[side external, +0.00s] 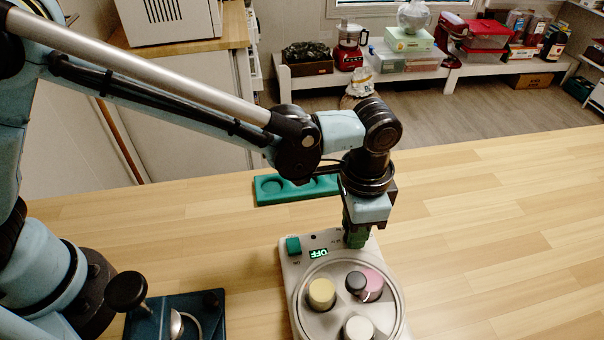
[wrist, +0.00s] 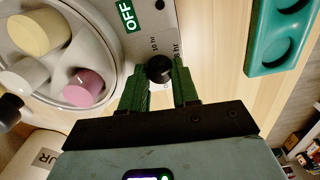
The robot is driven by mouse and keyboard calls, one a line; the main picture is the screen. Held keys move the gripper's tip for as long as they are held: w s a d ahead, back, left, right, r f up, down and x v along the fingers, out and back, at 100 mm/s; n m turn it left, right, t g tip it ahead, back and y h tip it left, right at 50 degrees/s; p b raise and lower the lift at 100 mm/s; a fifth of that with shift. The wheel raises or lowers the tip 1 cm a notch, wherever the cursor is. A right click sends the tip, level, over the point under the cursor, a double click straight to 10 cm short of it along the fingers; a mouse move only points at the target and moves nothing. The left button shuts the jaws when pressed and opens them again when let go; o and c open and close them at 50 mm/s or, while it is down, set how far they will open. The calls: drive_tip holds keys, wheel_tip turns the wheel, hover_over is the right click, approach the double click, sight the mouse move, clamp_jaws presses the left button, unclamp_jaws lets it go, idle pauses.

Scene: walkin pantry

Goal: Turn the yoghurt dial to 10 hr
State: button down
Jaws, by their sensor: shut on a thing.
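The yoghurt maker (side external: 298,275) is a pale grey box on the wooden counter, with a round well of jars. Its small display (side external: 318,254) reads OFF and also shows in the wrist view (wrist: 128,15). The yoghurt dial (wrist: 160,68) is a small black knob near the panel's edge, with a "10 hr" mark and another partly hidden hr mark beside it. My gripper (wrist: 160,88) has its green fingers shut on the dial, one on each side. In the side view my gripper (side external: 355,238) points down at the panel and hides the dial. The dial's exact setting cannot be read.
A green switch (side external: 293,246) is at the panel's left. A teal tray (side external: 290,190) lies behind. The counter's right side is clear.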

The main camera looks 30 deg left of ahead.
drive_tip(key=n, duration=1.4)
idle(0.4)
drive_tip(key=c, duration=0.8)
unclamp_jaws()
drive_tip(key=shift+c, duration=0.2)
drive_tip(key=shift+r, duration=0.1)
wheel_tip(320, 180, up, 12)
drive_tip(key=shift+a, duration=0.1)
